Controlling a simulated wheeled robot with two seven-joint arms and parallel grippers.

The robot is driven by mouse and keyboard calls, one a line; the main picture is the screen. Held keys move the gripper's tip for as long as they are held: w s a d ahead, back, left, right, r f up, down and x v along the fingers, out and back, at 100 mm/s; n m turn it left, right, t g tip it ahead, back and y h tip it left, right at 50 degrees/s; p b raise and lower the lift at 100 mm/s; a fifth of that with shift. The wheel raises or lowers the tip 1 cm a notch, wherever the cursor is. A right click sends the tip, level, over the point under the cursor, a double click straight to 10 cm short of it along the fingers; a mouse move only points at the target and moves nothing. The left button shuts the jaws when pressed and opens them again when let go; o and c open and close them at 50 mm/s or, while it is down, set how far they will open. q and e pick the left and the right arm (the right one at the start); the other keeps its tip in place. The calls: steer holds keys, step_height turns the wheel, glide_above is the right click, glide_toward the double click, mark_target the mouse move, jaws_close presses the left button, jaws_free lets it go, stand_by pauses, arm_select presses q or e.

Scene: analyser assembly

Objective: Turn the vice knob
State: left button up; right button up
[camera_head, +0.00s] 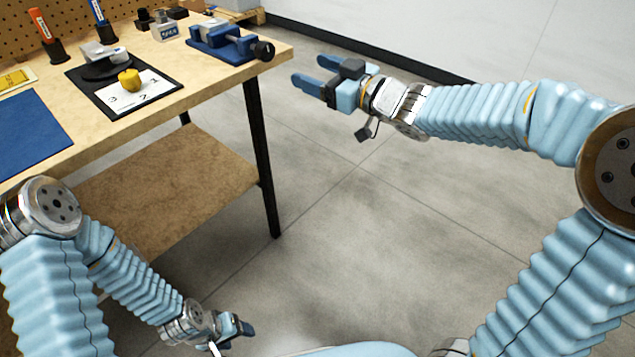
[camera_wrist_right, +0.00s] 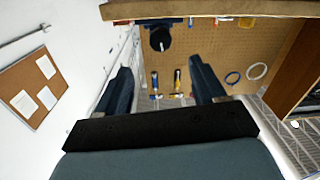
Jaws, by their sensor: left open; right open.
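The blue vice (camera_head: 222,40) sits on the right end of the wooden workbench. Its black knob (camera_head: 263,50) sticks out at the bench's right edge. In the right wrist view the knob (camera_wrist_right: 160,38) shows ahead, near the top and a little left of the middle between the fingers. My right gripper (camera_head: 312,72) is open and empty, to the right of the knob and apart from it, beyond the bench edge. Its two blue fingers also show in the right wrist view (camera_wrist_right: 162,85). My left gripper (camera_head: 240,332) is low in front of the bench, over the floor, and empty.
The workbench (camera_head: 215,85) also carries a black mat with a yellow knob (camera_head: 130,79), a blue mat (camera_head: 25,135), screwdrivers in holders and a small bottle (camera_head: 164,27). A lower shelf (camera_head: 165,185) is under it. The floor right of the bench is clear.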

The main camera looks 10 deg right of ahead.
step_height(320, 180, down, 27)
steer(key=s+m+g+h+p, duration=0.2)
steer(key=m+g+h+p, duration=0.2)
steer(key=m+h, duration=0.1)
steer(key=shift+s+a+m+g+h, duration=0.35)
steer(key=shift+m+g+h, duration=0.05)
steer(key=shift+m, duration=0.3)
steer(key=shift+f, duration=0.1)
